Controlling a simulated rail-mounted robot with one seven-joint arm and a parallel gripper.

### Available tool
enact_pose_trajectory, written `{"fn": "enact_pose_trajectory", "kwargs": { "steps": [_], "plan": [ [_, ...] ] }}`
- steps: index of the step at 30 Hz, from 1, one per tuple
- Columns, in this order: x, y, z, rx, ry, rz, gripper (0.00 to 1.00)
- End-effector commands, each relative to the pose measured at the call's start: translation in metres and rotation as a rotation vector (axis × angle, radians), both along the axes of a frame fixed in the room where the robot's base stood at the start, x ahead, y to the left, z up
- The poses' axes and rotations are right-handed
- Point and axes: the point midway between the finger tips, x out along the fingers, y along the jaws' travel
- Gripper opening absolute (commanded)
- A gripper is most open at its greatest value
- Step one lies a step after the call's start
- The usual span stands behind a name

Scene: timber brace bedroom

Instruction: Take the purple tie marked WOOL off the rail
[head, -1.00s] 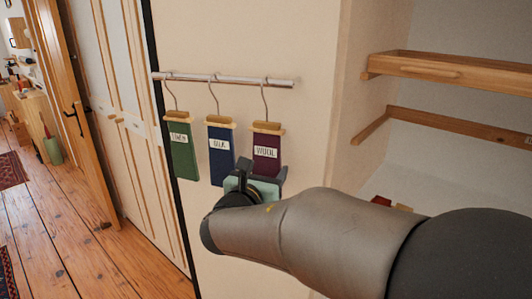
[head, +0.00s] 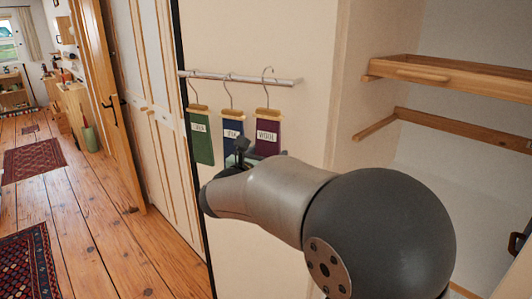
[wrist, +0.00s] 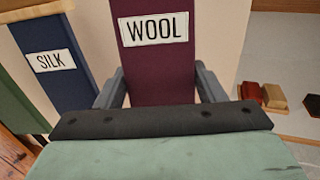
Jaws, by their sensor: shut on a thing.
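The purple tie marked WOOL (head: 268,139) hangs from a wooden hanger with a metal hook. Its hook top stands a little above the rail (head: 210,75) in the head view. I cannot tell whether the hook is fully clear of it. My gripper (head: 262,153) is shut on the lower part of this tie. In the wrist view the WOOL tie (wrist: 160,65) lies between my two fingers (wrist: 160,87), its label facing the camera. My arm hides the tie's lower end in the head view.
The blue tie marked SILK (head: 232,148) hangs close on the left, partly hidden by my gripper. A green tie (head: 202,150) hangs further left. Wooden shelves (head: 435,75) stand at right. Red and tan objects (wrist: 248,95) show at right in the wrist view.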

Motion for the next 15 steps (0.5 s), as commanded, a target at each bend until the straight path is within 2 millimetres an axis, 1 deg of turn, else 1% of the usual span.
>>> {"fn": "enact_pose_trajectory", "kwargs": {
  "steps": [15],
  "plan": [
    [-0.037, 0.020, 0.001, 0.001, -0.002, 0.002, 0.39]
  ]
}}
